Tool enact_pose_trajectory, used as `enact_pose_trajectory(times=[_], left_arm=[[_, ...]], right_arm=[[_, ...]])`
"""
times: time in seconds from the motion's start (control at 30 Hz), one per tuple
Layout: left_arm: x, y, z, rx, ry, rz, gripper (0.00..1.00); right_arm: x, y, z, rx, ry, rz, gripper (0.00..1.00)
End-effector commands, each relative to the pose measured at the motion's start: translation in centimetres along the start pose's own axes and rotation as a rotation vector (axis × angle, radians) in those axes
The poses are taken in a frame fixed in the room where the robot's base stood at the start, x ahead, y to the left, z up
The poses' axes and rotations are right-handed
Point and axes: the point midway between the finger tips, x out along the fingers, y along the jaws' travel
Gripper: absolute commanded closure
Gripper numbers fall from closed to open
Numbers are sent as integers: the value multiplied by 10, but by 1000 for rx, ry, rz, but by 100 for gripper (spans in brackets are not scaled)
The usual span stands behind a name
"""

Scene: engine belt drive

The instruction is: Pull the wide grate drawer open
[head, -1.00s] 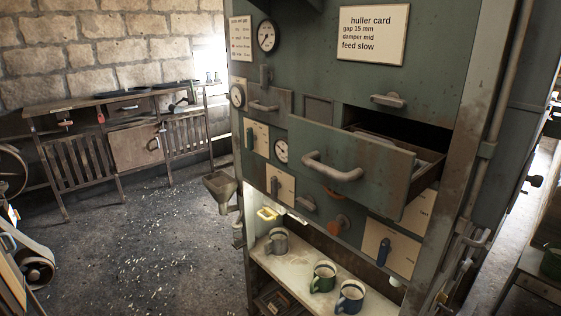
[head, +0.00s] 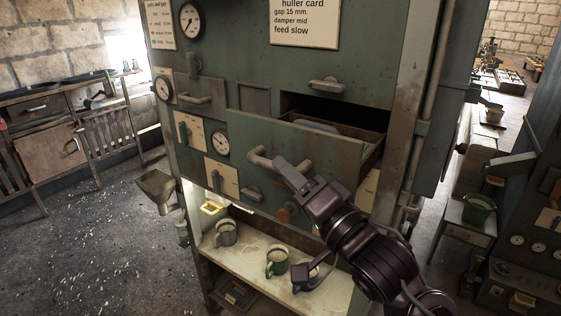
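The wide grate drawer (head: 252,132) is a green-grey metal drawer in the tall machine front. It stands partly pulled out, and its dark inside shows behind the front panel. Its thick bar handle (head: 258,158) is on the front. My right gripper (head: 283,167) comes from the lower right and is at the handle's right part, covering it. Whether its fingers are closed around the bar is hidden from this angle. My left gripper is not in view.
A smaller drawer with a handle (head: 196,99) is at the upper left, beside gauges. Below, a lit shelf (head: 245,250) holds a grey mug (head: 226,233) and a green mug (head: 277,263). A metal hopper (head: 155,186) sticks out at left. The floor at left is mostly clear.

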Motion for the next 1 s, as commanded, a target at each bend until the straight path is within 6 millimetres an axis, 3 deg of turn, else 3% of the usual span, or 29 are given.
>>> enact_pose_trajectory(times=[0.2, 0.5, 0.8, 1.0], left_arm=[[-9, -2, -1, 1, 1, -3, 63], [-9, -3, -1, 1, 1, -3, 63], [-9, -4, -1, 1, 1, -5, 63], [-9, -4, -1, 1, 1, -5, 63]], right_arm=[[23, 0, -1, 1, 0, 1, 62], [26, 1, 0, -1, 0, 1, 62], [26, 1, 0, -1, 0, 2, 100], [25, 1, 0, -1, 0, 2, 100]])
